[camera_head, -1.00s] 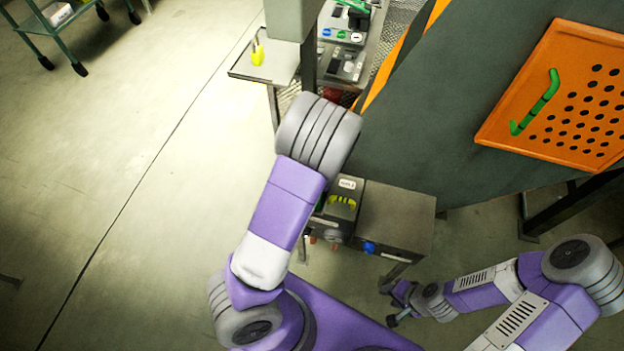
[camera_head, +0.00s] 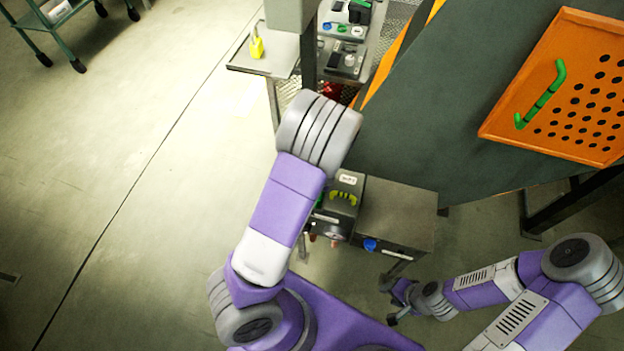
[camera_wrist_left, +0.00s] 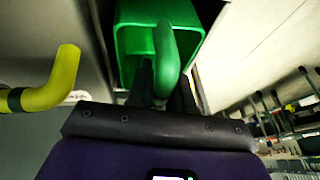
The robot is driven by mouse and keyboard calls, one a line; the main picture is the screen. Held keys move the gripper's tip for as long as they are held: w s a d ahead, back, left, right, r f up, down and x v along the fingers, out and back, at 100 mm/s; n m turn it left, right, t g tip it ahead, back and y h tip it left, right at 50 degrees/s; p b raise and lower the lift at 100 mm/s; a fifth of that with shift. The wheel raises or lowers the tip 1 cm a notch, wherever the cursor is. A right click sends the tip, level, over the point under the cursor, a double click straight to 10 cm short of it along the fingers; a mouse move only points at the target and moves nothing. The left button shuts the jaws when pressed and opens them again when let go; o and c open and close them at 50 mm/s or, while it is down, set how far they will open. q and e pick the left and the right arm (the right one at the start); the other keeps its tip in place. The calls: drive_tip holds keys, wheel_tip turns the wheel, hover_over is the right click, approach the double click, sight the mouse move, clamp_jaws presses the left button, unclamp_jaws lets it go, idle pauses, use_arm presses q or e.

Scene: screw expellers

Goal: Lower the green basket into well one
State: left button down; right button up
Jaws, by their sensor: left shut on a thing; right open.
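The green basket (camera_wrist_left: 135,45) shows in the left wrist view as an open-topped box with a thick curved handle. My left gripper (camera_wrist_left: 160,85) is shut on that handle. In the head view my left arm hides the gripper and nearly all of the basket; only a green sliver (camera_head: 319,201) shows beside the arm. A dark unit with a small white label (camera_head: 347,179) and yellow-green prongs stands just right of it. I cannot read the label or tell which opening is well one. My right gripper (camera_head: 391,304) is open and empty, low at the right.
A yellow curved bar (camera_wrist_left: 55,85) with a dark band is close at the left of the wrist view. A grey cabinet (camera_head: 405,222) with a blue knob (camera_head: 370,245) adjoins the unit.

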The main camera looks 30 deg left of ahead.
use_arm(q)
drive_tip(key=shift+f+b, duration=0.8)
drive_tip(key=shift+f, duration=0.35)
idle(0.4)
drive_tip(key=c, duration=0.5)
unclamp_jaws()
drive_tip(key=shift+a+r, duration=0.1)
drive_tip(key=shift+r, duration=0.05)
drive_tip(key=shift+r+p, duration=0.2)
drive_tip(key=shift+p, duration=0.2)
wheel_tip(320, 180, up, 3)
drive_tip(key=p, duration=0.2)
drive_tip(key=shift+f+p, duration=0.1)
drive_tip(key=shift+p, duration=0.3)
wheel_tip(320, 180, up, 7)
drive_tip(key=p, duration=0.7)
drive_tip(key=shift+f, duration=0.15)
